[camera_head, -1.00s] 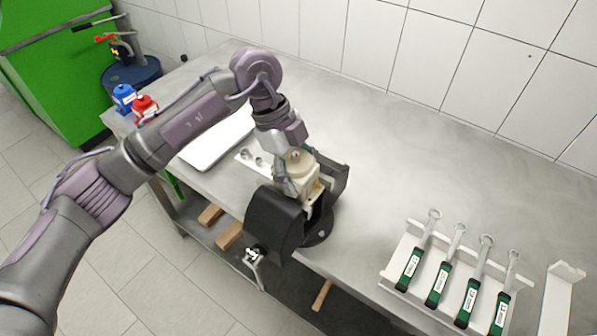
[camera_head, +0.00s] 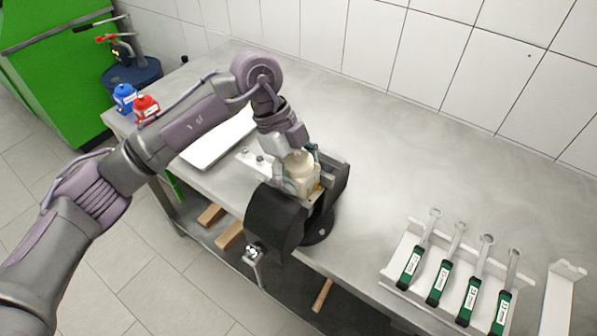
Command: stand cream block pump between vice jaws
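The cream block pump (camera_head: 301,168) stands about upright between the jaws of the black vice (camera_head: 274,218) on the front edge of the bench. The near jaw is a large dark block to its left, and the far jaw (camera_head: 338,178) is behind it to the right. My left gripper (camera_head: 296,168) reaches down from above at the pump. Its fingers are spread, one on each side of the pump's upper body. The gripper partly hides the pump, and its lower end is hidden between the jaws. My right gripper is not in view.
A rack (camera_head: 400,252) with several green-handled wrenches stands at the right, next to a white holder (camera_head: 562,290). A white tray (camera_head: 215,145) lies behind my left arm. The bench's back middle is clear.

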